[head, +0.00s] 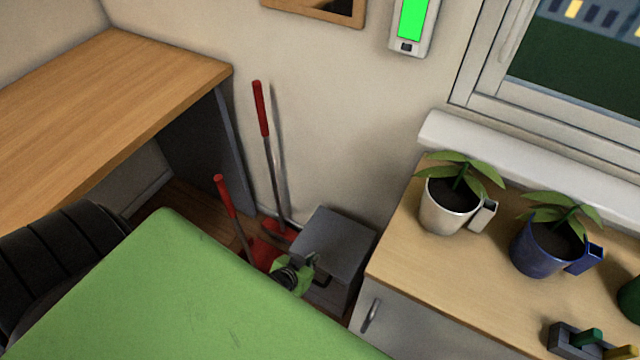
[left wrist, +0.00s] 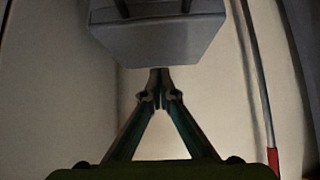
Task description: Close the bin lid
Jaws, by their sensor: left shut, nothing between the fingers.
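The grey bin (head: 341,243) stands on the floor against the wall, between the desk and the cabinet. Its flat grey top shows in the head view; I cannot tell whether the lid is fully shut. My left gripper (head: 311,261) is at the near left side of the bin and overlaps its near edge in the picture. In the left wrist view, a grey boxy part (left wrist: 155,42), likely the bin, fills the top middle. The left fingertips (left wrist: 160,92) are together and empty just below it in the picture; contact is unclear. My right gripper is out of view.
A red-handled broom (head: 261,108) and a red dustpan (head: 225,195) stand left of the bin. A wooden desk (head: 110,100) is at left. A cabinet (head: 400,225) with potted plants (head: 450,205) is close on the right. A dark chair (head: 60,250) is at lower left.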

